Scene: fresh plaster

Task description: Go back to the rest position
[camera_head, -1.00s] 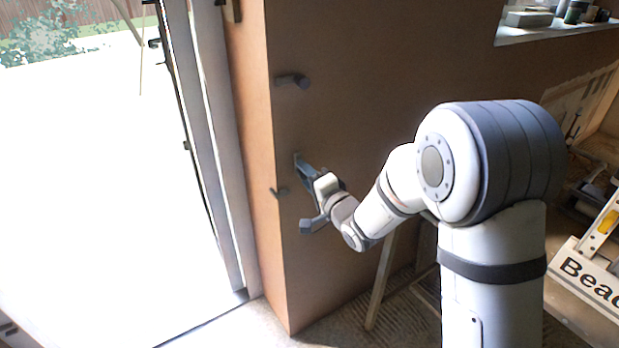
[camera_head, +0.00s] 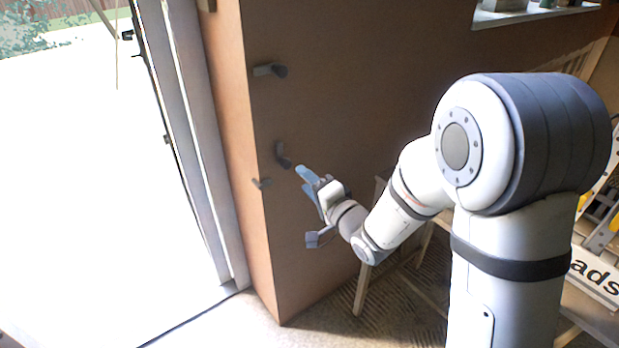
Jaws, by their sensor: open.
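My gripper (camera_head: 303,180) is open and empty in the middle of the head view, with pale blue-grey fingers pointing up and left. It is apart from the brown plastered wall and just right of a dark grey hook (camera_head: 283,156) fixed there. My white and grey arm reaches from the right, its wrist bent low and its forearm angled up to the large shoulder joint.
A bright glazed doorway (camera_head: 90,200) is at left. Wooden legs (camera_head: 364,285) and clutter stand behind my arm, with a white lettered sign (camera_head: 594,278) at right.

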